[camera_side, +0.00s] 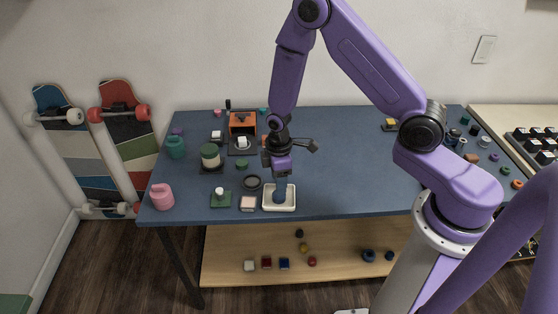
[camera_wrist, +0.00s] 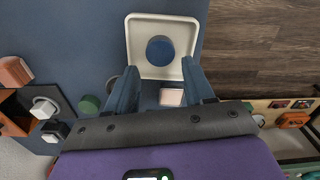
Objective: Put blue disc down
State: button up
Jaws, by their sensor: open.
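The blue disc (camera_wrist: 160,50) lies flat inside the white square tray (camera_wrist: 133,40), near its middle, in the wrist view. In the side view the tray (camera_side: 291,207) sits at the front edge of the blue table, and I cannot clearly pick the disc out behind my fingers. My gripper (camera_side: 281,195) points down over the tray. In the wrist view my gripper (camera_wrist: 160,67) has its two fingers spread wide, with the disc between and beyond the tips. Neither finger touches the disc in that view.
A pale pink block (camera_side: 248,203) stands just left of the tray.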

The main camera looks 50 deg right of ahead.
jog(key=s+a+r, duration=0.2)
jog(key=s+r, duration=0.1)
jog(key=r, duration=0.4)
jog(key=s+a+r, duration=0.1)
jog(key=s+r, duration=0.1)
jog(key=r, duration=0.4)
jog(key=s+d+r+n, duration=0.1)
jog(key=s+r, duration=0.4)
jog(key=s, duration=0.5)
jog(key=s+d+r, duration=0.1)
jog(key=s+r, duration=0.4)
jog(key=s, duration=0.6)
jog(key=shift+n, duration=0.4)
jog(key=shift+w+d, duration=0.1)
